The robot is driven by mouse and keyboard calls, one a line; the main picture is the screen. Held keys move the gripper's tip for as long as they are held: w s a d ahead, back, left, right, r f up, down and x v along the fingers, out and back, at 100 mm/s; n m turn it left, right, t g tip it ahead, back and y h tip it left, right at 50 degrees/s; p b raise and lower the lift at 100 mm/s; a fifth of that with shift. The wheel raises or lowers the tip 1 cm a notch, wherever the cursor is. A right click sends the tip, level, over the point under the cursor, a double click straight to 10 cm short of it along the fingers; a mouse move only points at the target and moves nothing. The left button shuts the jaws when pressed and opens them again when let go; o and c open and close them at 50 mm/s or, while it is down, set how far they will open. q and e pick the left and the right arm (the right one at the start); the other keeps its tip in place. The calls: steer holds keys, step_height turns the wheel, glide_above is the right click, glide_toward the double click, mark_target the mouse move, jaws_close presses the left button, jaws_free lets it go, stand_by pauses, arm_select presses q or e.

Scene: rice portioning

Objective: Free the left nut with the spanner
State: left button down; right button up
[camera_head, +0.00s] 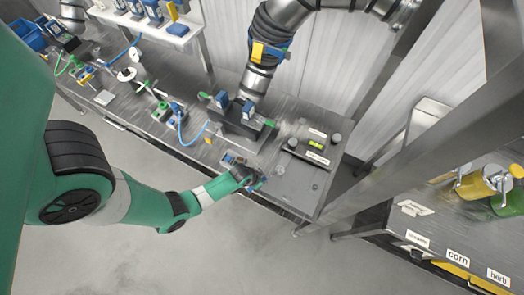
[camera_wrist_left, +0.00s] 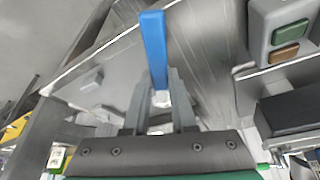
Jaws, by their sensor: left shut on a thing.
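My left gripper (camera_head: 255,181) is at the front edge of the steel bench, just left of a grey plate (camera_head: 296,184). In the left wrist view my left gripper (camera_wrist_left: 159,95) is shut on a blue bar (camera_wrist_left: 153,45), which looks like the spanner's handle. Its jaw end is not clear. A small pale round piece (camera_wrist_left: 161,99) shows between the fingers, below the bar. Small grey knobs or nuts show on and around the plate, one at its upper left (camera_head: 279,168); I cannot tell which is the left nut. My right gripper is not in view.
A black panel (camera_head: 318,148) with labels and a green-yellow level stands behind the plate. A control box (camera_wrist_left: 285,25) with green and brown buttons is at the wrist view's right. A vice-like fixture (camera_head: 237,122) stands behind my gripper. A labelled table (camera_head: 420,222) is at right.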

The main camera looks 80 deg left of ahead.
arm_select(q)
steer(key=shift+f, duration=0.35)
stand_by(0.4)
steer(key=shift+d, duration=0.1)
stand_by(0.3)
steer(key=shift+w+d+n+y, duration=0.4)
steer(key=shift+d+n, duration=0.2)
steer(key=shift+n, duration=0.3)
steer(key=shift+w+d+n+g+b, duration=0.35)
steer(key=shift+d+n, duration=0.15)
steer(key=shift+n, duration=0.2)
steer(key=shift+d, duration=0.1)
steer(key=shift+w+n, duration=0.1)
steer(key=shift+n, duration=0.2)
